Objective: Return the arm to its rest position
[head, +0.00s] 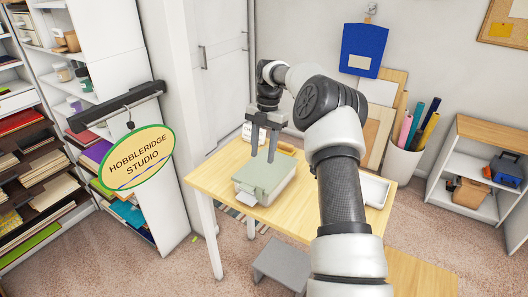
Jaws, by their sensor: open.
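My arm reaches forward from the bottom right of the head view and bends down over the wooden table (302,226). My gripper (262,159) points down with its two fingers apart. The fingertips are just above or at the lid of a pale green box (265,176) on the table. I cannot tell whether they touch it. Nothing shows between the fingers.
A white tray (376,191) lies on the table's right, partly behind my arm. A grey stool (279,264) stands in front. A bin of rolls (401,160) and low shelf (467,190) stand right. A hanging oval sign (139,158) is left.

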